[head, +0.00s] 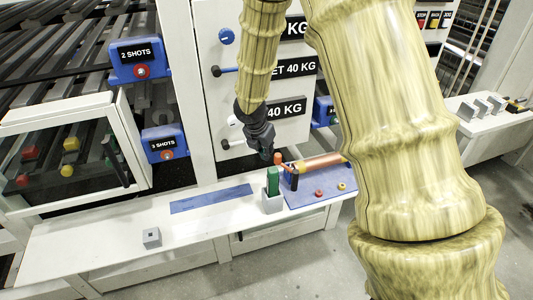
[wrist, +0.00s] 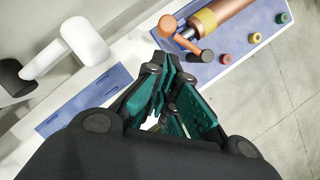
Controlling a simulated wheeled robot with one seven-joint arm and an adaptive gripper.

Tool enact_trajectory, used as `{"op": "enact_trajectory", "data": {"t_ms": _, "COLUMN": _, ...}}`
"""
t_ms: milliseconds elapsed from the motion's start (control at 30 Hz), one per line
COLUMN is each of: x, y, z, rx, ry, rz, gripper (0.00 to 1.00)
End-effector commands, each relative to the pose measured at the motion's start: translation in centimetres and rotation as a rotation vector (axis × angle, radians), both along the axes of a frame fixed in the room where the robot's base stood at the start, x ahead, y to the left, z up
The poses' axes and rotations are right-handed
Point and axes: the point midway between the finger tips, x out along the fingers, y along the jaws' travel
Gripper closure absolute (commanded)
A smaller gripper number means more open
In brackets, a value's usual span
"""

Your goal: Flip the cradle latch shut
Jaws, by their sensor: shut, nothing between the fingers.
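A copper-coloured cylinder (head: 322,160) lies at the back of a blue panel (head: 315,197) on the white bench; it also shows at the top of the wrist view (wrist: 222,14). At its left end is an orange lever (wrist: 185,42) with a round orange knob and a dark tip; this looks like the cradle latch. In the head view the orange knob (head: 278,158) stands upright beside a dark bar (head: 291,177). My gripper (head: 266,152) is shut and empty, just left of the knob. In the wrist view its teal fingertips (wrist: 172,72) are just below the lever. Contact cannot be told.
Red (head: 319,193) and yellow (head: 341,186) buttons sit on the panel. A flat blue strip (head: 211,198) and small grey block (head: 152,238) lie left.

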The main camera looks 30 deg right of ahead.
Motion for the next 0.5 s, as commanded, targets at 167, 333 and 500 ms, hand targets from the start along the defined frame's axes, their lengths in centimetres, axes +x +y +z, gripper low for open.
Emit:
{"op": "enact_trajectory", "data": {"t_ms": 167, "x": 0.3, "y": -0.8, "z": -2.5, "rx": 0.000, "ry": 0.002, "rz": 0.000, "gripper": 1.00}}
{"op": "enact_trajectory", "data": {"t_ms": 333, "x": 0.7, "y": -1.6, "z": -4.6, "rx": 0.000, "ry": 0.002, "rz": 0.001, "gripper": 1.00}}
{"op": "enact_trajectory", "data": {"t_ms": 500, "x": 1.1, "y": -2.2, "z": -6.3, "rx": 0.000, "ry": 0.001, "rz": 0.000, "gripper": 1.00}}
